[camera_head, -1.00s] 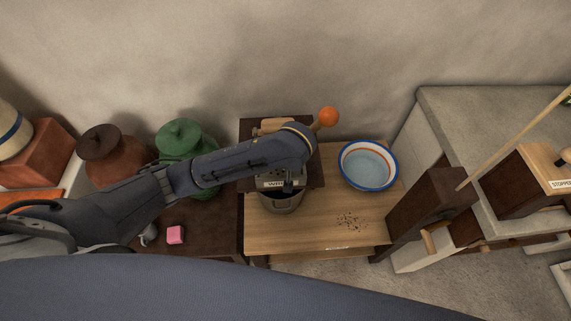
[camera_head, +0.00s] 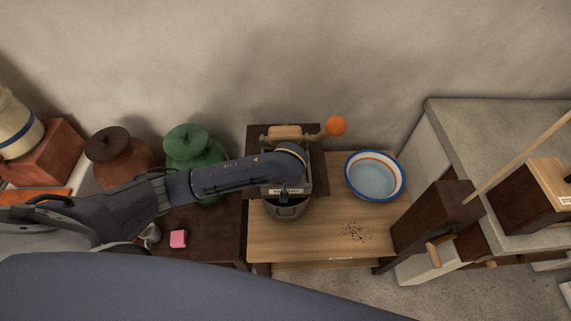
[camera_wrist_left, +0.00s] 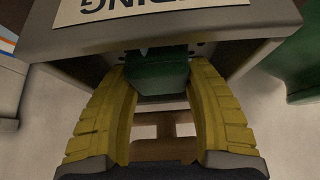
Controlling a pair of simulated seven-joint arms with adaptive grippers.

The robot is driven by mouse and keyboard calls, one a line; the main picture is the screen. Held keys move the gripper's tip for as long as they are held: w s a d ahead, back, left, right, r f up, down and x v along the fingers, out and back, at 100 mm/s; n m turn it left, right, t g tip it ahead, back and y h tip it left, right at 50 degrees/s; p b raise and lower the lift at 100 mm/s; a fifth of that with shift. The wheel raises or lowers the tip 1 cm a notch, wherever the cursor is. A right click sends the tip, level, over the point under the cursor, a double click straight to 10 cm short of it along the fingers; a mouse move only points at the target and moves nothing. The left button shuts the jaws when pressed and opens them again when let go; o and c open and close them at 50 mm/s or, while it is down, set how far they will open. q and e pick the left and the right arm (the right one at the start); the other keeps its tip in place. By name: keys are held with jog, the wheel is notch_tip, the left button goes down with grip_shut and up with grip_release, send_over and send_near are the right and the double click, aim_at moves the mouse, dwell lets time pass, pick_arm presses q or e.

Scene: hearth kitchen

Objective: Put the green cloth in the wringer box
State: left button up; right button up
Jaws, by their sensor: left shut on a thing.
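The wringer box (camera_head: 303,181), a grey box with a white label on its front, stands on a dark board near the back wall. In the left wrist view its grey rim and label (camera_wrist_left: 150,9) fill the top. My left gripper (camera_head: 285,197) is at the front of the box, largely hidden under my arm in the head view. In the left wrist view the yellow fingers of my left gripper (camera_wrist_left: 163,82) are shut on the green cloth (camera_wrist_left: 160,74), a dark green bundle. The cloth is right by the box; I cannot tell whether it touches it. My right gripper is out of view.
A blue-rimmed bowl (camera_head: 374,177) stands to the right. A green jar (camera_head: 187,147) and a pink block (camera_head: 179,239) are to the left. Dark crumbs (camera_head: 353,231) lie on the wooden top.

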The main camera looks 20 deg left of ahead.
pick_arm(q)
jog(key=o, duration=1.4)
jog(key=shift+f, duration=0.15)
jog(key=shift+c, duration=0.2)
jog(key=v, duration=1.2)
jog(key=shift+a, duration=0.1)
